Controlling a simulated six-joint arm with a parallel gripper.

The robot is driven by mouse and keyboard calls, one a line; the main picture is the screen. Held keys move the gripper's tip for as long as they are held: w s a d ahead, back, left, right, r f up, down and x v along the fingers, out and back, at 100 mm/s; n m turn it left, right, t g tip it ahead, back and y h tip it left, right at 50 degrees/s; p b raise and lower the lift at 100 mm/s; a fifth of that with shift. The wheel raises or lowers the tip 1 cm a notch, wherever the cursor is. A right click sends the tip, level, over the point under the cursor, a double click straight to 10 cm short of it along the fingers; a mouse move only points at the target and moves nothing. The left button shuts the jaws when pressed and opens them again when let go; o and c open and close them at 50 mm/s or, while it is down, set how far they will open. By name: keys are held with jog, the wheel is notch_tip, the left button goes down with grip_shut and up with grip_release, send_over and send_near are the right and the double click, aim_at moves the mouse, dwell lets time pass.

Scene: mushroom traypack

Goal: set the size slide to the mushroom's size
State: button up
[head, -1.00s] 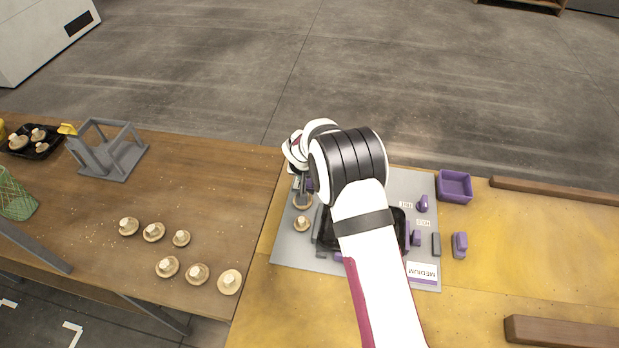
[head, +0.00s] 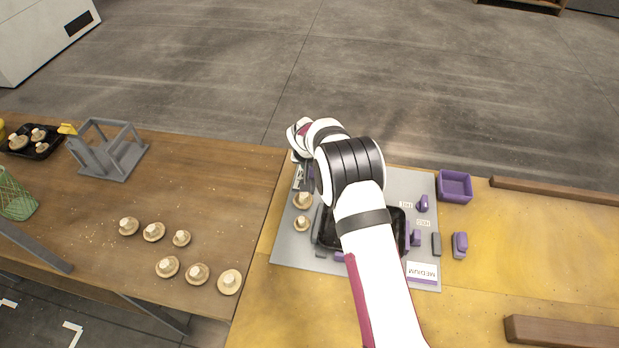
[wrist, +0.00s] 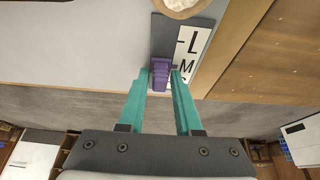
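The purple size slide (wrist: 160,75) sits at the dark edge of the size scale in the wrist view. Its small dark pointer is close to the M on the white scale label (wrist: 190,45).
A second mushroom (head: 301,223) lies on the grey board (head: 290,250), left of a black tray (head: 327,242) partly hidden by my arm. A MEDIUM card (head: 422,270), purple knobs and a purple bin (head: 455,187) are at right. Several mushrooms lie on the brown table at left.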

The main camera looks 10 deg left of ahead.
jog(key=o, duration=0.3)
jog(key=shift+o, duration=0.2)
jog(key=shift+r, duration=0.1)
jog(key=shift+v, duration=2.15)
jog(key=s+d+r+m+g, duration=0.3)
jog(key=s+d+r+m, duration=0.1)
jog(key=s+d+r, duration=1.35)
jog(key=s+m+g+y, duration=0.1)
jog(key=s+g, duration=0.1)
jog(key=s, duration=2.1)
jog(key=shift+s+f+m+y, duration=0.3)
jog(key=shift+f+y, duration=0.1)
